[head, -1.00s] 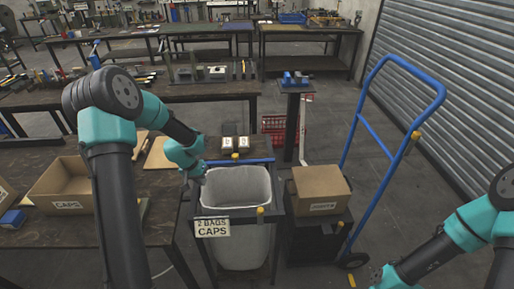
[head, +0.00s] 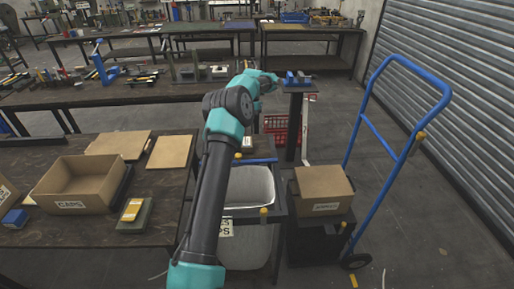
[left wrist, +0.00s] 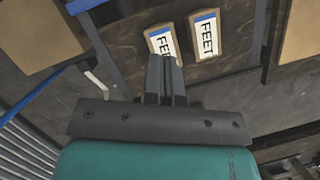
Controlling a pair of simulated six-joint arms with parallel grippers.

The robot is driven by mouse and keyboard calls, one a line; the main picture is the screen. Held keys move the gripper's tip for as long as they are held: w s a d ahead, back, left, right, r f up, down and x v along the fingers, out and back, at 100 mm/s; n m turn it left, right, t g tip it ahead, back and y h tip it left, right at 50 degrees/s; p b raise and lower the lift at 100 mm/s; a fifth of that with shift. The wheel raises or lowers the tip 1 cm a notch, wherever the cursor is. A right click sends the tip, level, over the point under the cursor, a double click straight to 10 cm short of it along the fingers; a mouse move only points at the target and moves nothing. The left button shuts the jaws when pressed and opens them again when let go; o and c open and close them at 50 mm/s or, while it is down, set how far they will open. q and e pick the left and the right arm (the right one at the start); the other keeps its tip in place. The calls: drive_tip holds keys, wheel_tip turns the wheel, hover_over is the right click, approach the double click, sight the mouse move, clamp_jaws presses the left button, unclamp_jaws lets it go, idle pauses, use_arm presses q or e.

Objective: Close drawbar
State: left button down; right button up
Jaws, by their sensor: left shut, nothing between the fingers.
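A blue bar (head: 258,161) lies across the back of the dark bin frame (head: 279,206); whether it is the drawbar I cannot tell. The frame holds a white-lined bin (head: 252,188), which my left arm partly covers. My left gripper shows shut and empty in the left wrist view (left wrist: 165,75), with its tips in front of two labelled FEET packs (left wrist: 207,36). In the head view its fingers are hidden by my arm, which reaches over the bin toward the back. Blue bar pieces (left wrist: 88,5) show at upper left in the wrist view. My right gripper is out of view.
A cardboard box (head: 323,183) sits on a dark stand right of the bin. A blue hand truck (head: 434,112) stands beyond it. A small blue tool (head: 297,77) tops a pedestal, with a red crate (head: 272,130) below. A CAPS box (head: 82,187) is on the left table.

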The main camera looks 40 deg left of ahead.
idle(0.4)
use_arm(q)
drive_tip(key=x, duration=1)
drive_tip(key=shift+s+f, duration=0.15)
drive_tip(key=shift+s+d, duration=0.25)
drive_tip(key=shift+s, duration=0.5)
drive_tip(key=shift+s+d, duration=0.15)
drive_tip(key=shift+s, duration=0.35)
drive_tip(key=shift+s+d, duration=0.2)
drive_tip(key=shift+s, duration=0.3)
drive_tip(key=shift+d, duration=0.1)
